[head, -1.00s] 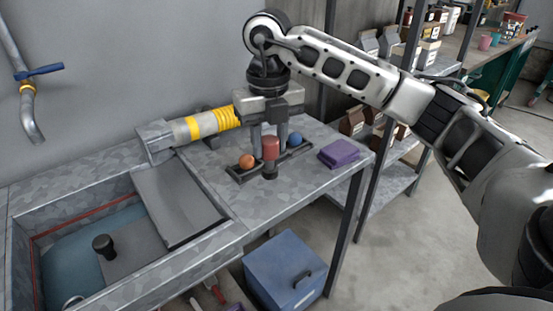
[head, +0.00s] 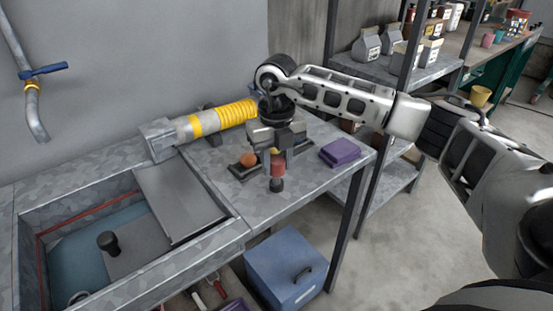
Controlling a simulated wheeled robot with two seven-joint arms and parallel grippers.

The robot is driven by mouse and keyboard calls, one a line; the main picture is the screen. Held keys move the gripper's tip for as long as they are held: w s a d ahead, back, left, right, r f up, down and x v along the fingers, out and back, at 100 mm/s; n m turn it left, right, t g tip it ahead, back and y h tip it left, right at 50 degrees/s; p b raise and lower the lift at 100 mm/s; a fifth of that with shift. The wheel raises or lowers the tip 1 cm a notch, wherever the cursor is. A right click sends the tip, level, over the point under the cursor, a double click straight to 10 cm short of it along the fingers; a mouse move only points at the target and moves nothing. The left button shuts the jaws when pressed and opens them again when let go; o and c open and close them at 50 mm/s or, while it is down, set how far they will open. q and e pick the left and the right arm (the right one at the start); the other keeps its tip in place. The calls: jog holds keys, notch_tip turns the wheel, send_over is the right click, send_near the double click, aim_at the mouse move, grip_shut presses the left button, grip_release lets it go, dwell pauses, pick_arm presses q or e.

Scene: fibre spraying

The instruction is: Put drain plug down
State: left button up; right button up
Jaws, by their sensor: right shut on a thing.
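The drain plug (head: 277,170) has a red upper part and a dark lower end. It is upright, between the fingers of my right gripper (head: 276,157), which points down over the metal counter (head: 315,170). I cannot tell whether its lower end touches the counter. Behind it is a dark tray (head: 237,173) with an orange ball (head: 248,160); the gripper hides much of the tray. My left gripper is out of view.
A purple cloth-like block (head: 340,152) lies to the right on the counter. A yellow-banded cylinder (head: 215,119) lies behind. The sink (head: 75,250) at left holds a black knob-like piece (head: 107,243). A blue box (head: 287,268) stands below.

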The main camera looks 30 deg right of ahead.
jog(key=o, duration=1)
jog(key=shift+f, duration=0.1)
jog(key=shift+r, duration=0.7)
notch_tip(320, 180, up, 11)
jog(key=shift+b, duration=0.45)
